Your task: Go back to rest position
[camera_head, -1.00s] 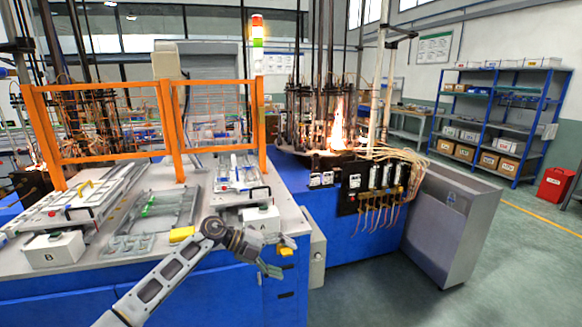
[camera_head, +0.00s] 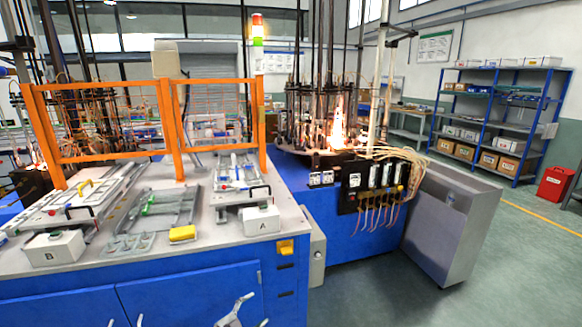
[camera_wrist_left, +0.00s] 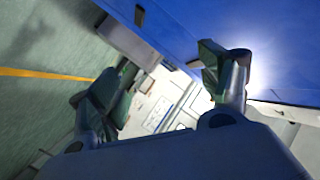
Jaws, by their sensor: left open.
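My left gripper (camera_head: 256,310) shows only in part at the bottom edge of the head view, low in front of the blue cabinet (camera_head: 190,295) of the workbench. It is open and I see nothing between its fingers. In the left wrist view its two dark green-grey fingers (camera_wrist_left: 166,66) stand apart, with a blue cabinet surface and pale floor-level shapes behind them. My right gripper is not in view.
White box A (camera_head: 261,220), white box B (camera_head: 54,248) and a yellow block (camera_head: 182,233) sit along the bench's front. Orange guard frames (camera_head: 166,100) stand behind. A burner machine with a flame (camera_head: 337,125) is at centre. Green floor (camera_head: 500,275) at right is open.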

